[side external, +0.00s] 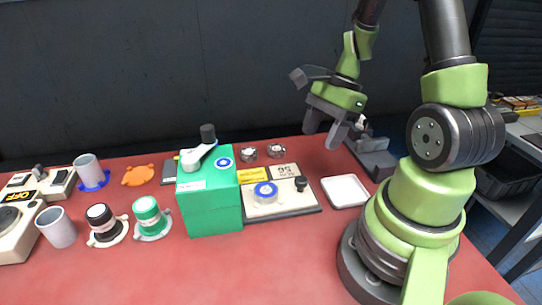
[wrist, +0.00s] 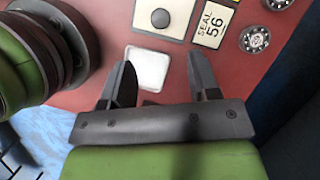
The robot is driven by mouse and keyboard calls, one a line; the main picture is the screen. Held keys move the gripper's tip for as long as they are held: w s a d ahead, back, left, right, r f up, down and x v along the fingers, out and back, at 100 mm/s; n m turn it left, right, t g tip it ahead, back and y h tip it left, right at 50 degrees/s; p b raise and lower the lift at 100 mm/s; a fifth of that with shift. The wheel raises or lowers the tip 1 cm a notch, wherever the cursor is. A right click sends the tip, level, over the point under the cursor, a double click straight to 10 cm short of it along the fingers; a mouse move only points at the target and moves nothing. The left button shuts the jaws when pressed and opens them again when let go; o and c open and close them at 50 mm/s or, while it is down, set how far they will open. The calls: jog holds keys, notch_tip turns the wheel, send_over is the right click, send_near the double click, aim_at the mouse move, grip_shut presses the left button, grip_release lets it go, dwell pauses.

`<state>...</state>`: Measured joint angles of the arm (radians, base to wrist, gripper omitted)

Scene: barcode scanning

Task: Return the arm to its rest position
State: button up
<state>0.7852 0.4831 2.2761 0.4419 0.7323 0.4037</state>
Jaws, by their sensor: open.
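My gripper (side external: 325,132) is open and empty, held above the red table near its back right part in the side external view. In the wrist view the two dark fingers of my gripper (wrist: 162,85) stand apart with nothing between them but a view of the table and a white tray (wrist: 147,68). The white tray also shows in the side external view (side external: 346,191), lying flat on the table below and to the right of the gripper.
A green box (side external: 209,200) with a crank stands mid-table, beside a panel (side external: 281,207) with a blue-white ring. A grey device (side external: 374,155) sits behind the tray. Cups and capped containers stand at the left. Bare red table (side external: 300,265) lies in front.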

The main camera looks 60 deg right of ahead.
jog(key=s+a+r+n+t+h, duration=0.1)
jog(key=s+a+r+n+t, duration=0.1)
jog(key=a+r+n, duration=0.5)
jog(key=s+a+r+n+t+h, duration=0.1)
jog(key=s+a+r+n+t, duration=0.2)
jog(key=a+r+n, duration=0.4)
notch_tip(320, 180, up, 4)
jog(key=n, duration=0.4)
jog(key=shift+f, duration=0.15)
